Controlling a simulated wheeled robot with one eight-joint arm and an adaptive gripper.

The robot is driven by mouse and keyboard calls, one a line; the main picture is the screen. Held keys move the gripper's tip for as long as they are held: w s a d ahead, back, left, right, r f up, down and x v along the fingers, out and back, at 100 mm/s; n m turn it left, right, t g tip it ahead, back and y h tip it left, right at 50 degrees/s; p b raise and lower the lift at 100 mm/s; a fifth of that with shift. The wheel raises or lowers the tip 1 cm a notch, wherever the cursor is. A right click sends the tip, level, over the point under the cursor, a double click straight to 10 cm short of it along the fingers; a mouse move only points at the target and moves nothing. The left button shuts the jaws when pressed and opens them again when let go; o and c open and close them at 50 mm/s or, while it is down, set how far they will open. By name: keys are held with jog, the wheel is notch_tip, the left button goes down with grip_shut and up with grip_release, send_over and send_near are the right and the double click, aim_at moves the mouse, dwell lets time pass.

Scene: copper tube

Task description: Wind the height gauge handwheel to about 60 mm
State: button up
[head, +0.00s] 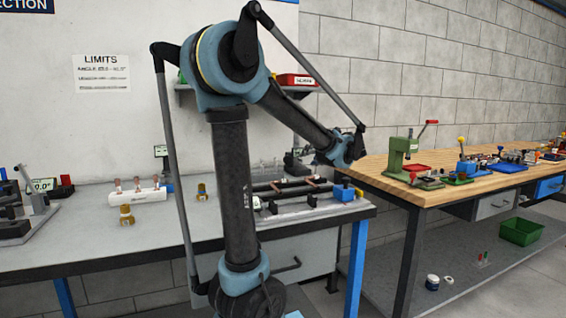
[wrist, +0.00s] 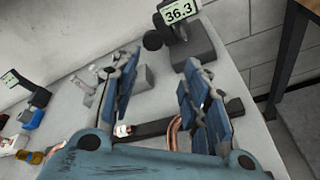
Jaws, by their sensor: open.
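The height gauge shows at the top of the wrist view. Its lit display (wrist: 179,12) reads 36.3, above a dark grey base block (wrist: 192,50). A round black knob (wrist: 152,41), apparently the handwheel, is at its left side. My gripper (wrist: 158,78) is open and empty, its blue fingers spread wide below the gauge in the picture. The knob appears beyond the fingertips, between them and apart from them. In the head view, a dark gauge-like shape (head: 295,163) stands behind my arm, partly covered. I cannot make out my fingers there.
Bent copper tube (wrist: 173,132) and a dark bar lie below the fingers. Another display (wrist: 10,79) stands at left. The grey bench (head: 90,235) holds brass fittings and a white cylinder (head: 145,196). A wooden bench (head: 440,190) with tools stands at right.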

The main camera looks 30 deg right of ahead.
aim_at(289, 160)
jog(key=x, duration=1.1)
jog(key=a+x, duration=0.1)
jog(key=x, duration=0.5)
jog(key=shift+w+a, duration=0.1)
jog(key=shift+w, duration=0.25)
